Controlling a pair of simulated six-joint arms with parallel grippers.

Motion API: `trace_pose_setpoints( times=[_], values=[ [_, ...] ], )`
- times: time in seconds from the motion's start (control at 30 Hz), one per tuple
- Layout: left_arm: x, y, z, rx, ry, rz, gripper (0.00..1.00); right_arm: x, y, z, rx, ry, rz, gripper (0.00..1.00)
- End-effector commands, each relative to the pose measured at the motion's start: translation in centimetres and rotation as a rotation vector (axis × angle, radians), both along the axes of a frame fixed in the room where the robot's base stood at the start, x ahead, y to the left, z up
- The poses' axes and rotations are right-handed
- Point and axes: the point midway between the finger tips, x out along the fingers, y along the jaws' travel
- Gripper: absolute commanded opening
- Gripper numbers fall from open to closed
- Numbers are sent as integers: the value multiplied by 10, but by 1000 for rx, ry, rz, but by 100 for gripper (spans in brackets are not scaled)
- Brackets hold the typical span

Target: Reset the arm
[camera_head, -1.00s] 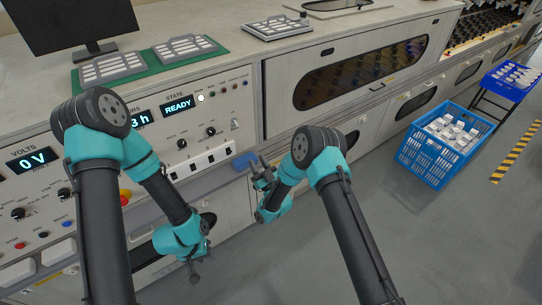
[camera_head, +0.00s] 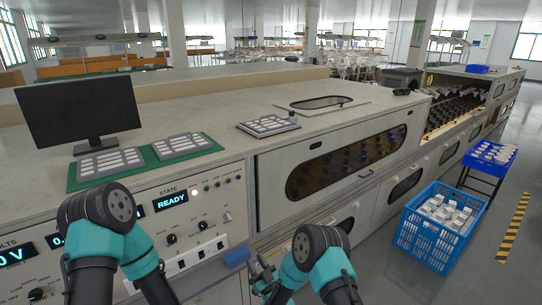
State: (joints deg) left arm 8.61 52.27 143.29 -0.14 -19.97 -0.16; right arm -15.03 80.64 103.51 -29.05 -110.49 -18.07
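My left arm comes in at the lower left, in front of the control panel (camera_head: 185,222). My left gripper is out of the picture, below the bottom edge. The panel's state display (camera_head: 171,201) reads READY.
A monitor (camera_head: 80,115) and trays (camera_head: 110,162) on a green mat stand on the machine top. Another tray (camera_head: 268,126) lies near the oven door (camera_head: 345,165). A blue crate (camera_head: 425,238) of white boxes and a blue-topped stand (camera_head: 489,158) are at right.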

Motion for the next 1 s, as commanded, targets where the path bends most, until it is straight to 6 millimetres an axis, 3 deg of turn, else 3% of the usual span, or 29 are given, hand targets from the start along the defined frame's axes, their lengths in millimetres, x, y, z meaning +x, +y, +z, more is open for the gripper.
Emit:
trace_pose_setpoints(
  times=[0.27,0.47,0.67,0.83,1.0],
  values=[
    [0,0,0,0,0,0,37,1,-71,-43,-181,402,-51,37],
    [0,0,0,0,0,0,37,-31,-135,-81,-282,767,-88,37],
    [0,0,0,0,0,0,37,-93,-198,-111,-334,1151,-120,37],
    [0,0,0,0,0,0,37,-167,-244,-123,-342,1487,-137,37],
    [0,0,0,0,0,0,37,-247,-278,-119,-321,1803,-142,37]
  ],
)
